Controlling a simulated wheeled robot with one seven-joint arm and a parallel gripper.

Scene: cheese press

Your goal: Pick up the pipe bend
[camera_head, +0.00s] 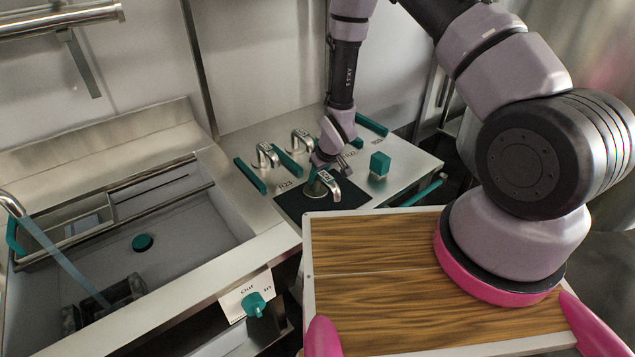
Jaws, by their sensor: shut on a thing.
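A shiny metal pipe bend (332,188) with a small white label stands at a dark square mat (290,203) on the steel counter. My gripper (320,171) reaches down from above and is shut on this pipe bend at its upper part. The fingertips are small and partly hidden, and whether the bend touches the mat is hard to tell. Two similar pipe bends stand farther back on the counter, one at the left (267,153) and one behind (301,139).
Teal bars (250,175) and a teal block (379,165) stand close around the bends. A sink (180,235) with a running tap (12,203) lies at the left. A teal-handled valve (254,304) sits on the front panel.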

